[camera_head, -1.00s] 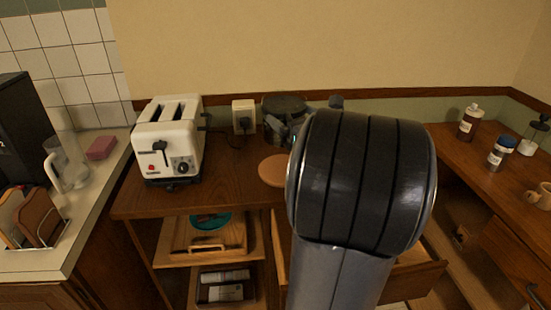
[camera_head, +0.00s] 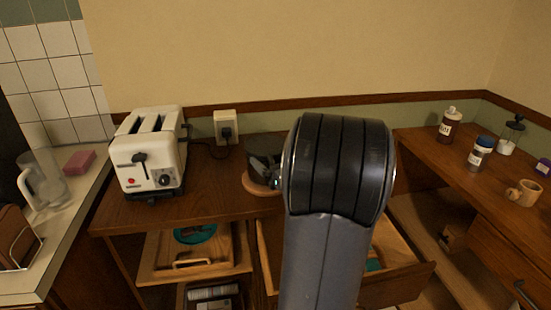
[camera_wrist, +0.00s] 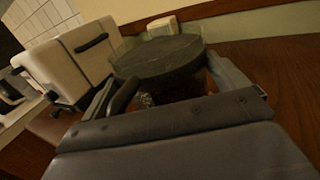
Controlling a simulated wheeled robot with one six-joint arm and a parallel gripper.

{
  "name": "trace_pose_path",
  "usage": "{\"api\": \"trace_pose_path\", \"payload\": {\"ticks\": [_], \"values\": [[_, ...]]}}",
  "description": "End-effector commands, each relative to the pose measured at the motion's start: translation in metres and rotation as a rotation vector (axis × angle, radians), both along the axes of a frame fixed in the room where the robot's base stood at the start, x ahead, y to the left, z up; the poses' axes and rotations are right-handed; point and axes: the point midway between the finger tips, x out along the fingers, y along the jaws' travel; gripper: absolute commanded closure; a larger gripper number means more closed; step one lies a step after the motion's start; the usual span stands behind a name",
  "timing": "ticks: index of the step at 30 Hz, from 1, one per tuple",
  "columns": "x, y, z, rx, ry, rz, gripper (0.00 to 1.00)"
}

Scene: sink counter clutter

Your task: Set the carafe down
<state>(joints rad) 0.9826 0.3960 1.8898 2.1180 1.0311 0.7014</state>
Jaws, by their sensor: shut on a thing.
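The carafe (camera_head: 262,150) has a wide, dark round lid, and in the head view it shows just left of my arm. Its lower part is partly hidden by my gripper. A round tan wooden disc (camera_head: 262,189) on the wooden counter shows directly below it; I cannot tell whether they touch. In the wrist view the carafe (camera_wrist: 158,58) stands roughly upright between the two fingers of my gripper (camera_wrist: 165,84), which is shut on it. In the head view my arm hides most of the gripper.
A white toaster (camera_head: 150,152) stands to the left, near a wall outlet (camera_head: 226,127) with a plug. An open drawer (camera_head: 400,275) lies below the counter. A glass pitcher (camera_head: 45,180) stands far left. Bottles and a wooden mug (camera_head: 523,193) stand on the right counter.

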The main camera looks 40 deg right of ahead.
Motion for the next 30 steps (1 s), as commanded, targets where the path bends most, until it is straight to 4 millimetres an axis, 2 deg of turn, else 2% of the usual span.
{"api": "trace_pose_path", "payload": {"ticks": [4,5,7,18,30], "values": [[0.0,0.0,-0.003,-0.001,-0.003,0.0,0.43],[0.0,0.0,-0.004,-0.001,0.0,0.0,0.06],[0.0,0.0,-0.003,0.0,0.0,0.0,0.0],[-0.003,0.0,0.002,0.0,0.0,-0.001,0.0],[-0.083,0.012,0.0,-0.001,0.0,-0.005,0.0]]}}
